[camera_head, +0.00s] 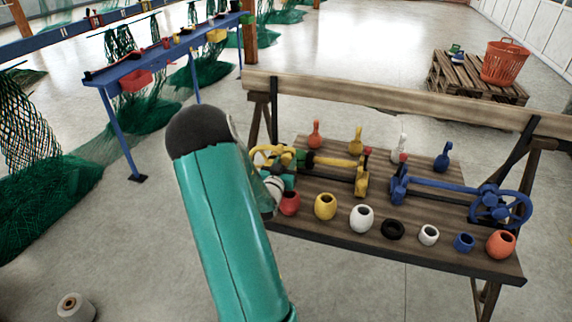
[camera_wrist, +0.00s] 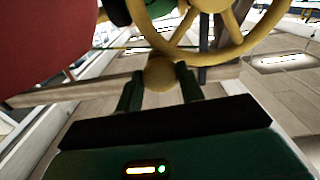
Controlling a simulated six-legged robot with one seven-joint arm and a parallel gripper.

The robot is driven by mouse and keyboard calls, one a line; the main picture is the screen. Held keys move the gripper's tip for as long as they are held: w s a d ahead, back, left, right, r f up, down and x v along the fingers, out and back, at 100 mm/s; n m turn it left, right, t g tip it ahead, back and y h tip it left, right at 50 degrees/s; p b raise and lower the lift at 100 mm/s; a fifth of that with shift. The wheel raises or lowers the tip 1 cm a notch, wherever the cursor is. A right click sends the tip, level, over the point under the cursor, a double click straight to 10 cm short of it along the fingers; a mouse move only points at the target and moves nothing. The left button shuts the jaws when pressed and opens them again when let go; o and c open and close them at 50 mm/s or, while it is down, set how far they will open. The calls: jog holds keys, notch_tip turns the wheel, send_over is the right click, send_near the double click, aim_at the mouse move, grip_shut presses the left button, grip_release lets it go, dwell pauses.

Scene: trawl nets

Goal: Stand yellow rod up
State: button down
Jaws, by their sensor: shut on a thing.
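A yellow rod (camera_head: 335,161) lies roughly level above the bench. Its right end meets a yellow stand (camera_head: 361,183), and its left end runs toward a yellow wheel (camera_head: 268,153). My gripper is at this left end in the head view, largely hidden behind my teal arm. In the wrist view the yellow wheel (camera_wrist: 218,42) is close above my gripper (camera_wrist: 160,80). Its two dark green fingers are shut on a yellow round knob (camera_wrist: 160,72). I cannot tell how this knob joins the rod.
The wooden bench (camera_head: 430,252) carries a blue rod and wheel (camera_head: 500,207) on the right. Several small pots, including a white one (camera_head: 361,218), line its front. Bottle-shaped pieces, including a red one (camera_head: 315,136), stand behind. A large red shape (camera_wrist: 40,40) fills the wrist view's upper left.

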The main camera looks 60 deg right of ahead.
jog(key=shift+w+r+n, duration=0.75)
jog(key=shift+w+n, duration=0.35)
jog(key=shift+n, duration=0.3)
jog(key=n, duration=1.4)
send_near(259, 152)
jog(key=shift+w+d+r, duration=0.7)
jog(key=shift+w+d, duration=1.45)
jog(key=shift+d, duration=0.15)
jog(key=shift+w+f+n, duration=0.15)
jog(key=shift+f+n, duration=0.05)
jog(key=shift+n, duration=0.1)
jog(key=shift+f, duration=0.1)
jog(key=c, duration=0.9)
grip_release()
